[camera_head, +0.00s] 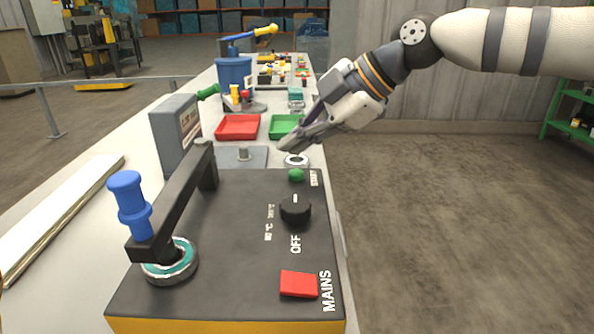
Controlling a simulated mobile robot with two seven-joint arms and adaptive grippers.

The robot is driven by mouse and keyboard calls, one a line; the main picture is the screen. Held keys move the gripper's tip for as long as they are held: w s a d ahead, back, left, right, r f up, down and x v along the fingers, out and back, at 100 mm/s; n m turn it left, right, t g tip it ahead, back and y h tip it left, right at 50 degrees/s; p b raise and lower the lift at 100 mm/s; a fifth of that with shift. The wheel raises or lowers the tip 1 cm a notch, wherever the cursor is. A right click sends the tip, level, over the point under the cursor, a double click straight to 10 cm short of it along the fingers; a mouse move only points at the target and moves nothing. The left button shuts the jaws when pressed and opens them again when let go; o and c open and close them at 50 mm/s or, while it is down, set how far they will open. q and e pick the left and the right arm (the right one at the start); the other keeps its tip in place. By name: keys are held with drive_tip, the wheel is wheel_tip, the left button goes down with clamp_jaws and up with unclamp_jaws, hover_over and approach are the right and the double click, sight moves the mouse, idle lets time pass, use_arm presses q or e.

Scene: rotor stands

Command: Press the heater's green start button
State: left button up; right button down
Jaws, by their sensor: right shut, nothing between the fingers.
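The heater (222,275) is a dark box with a yellow front edge at the near end of the bench. Its green start button (296,175) sits near the far right corner, beside the word START. A black knob (295,209) and a red mains switch (299,284) lie nearer on the same panel. My right gripper (284,147) comes in from the right and is shut and empty. Its fingertips appear above and beyond the start button, apart from it. My left gripper is not in view.
A black arm with a blue handle (130,204) stands over a teal-and-silver ring (170,262) on the heater's left. Beyond are a grey box (175,135), a metal ring (296,160), a red tray (238,127) and a green tray (284,126). Floor right of the bench is clear.

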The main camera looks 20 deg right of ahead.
sight(296, 175)
drive_tip(key=shift+r, duration=1.5)
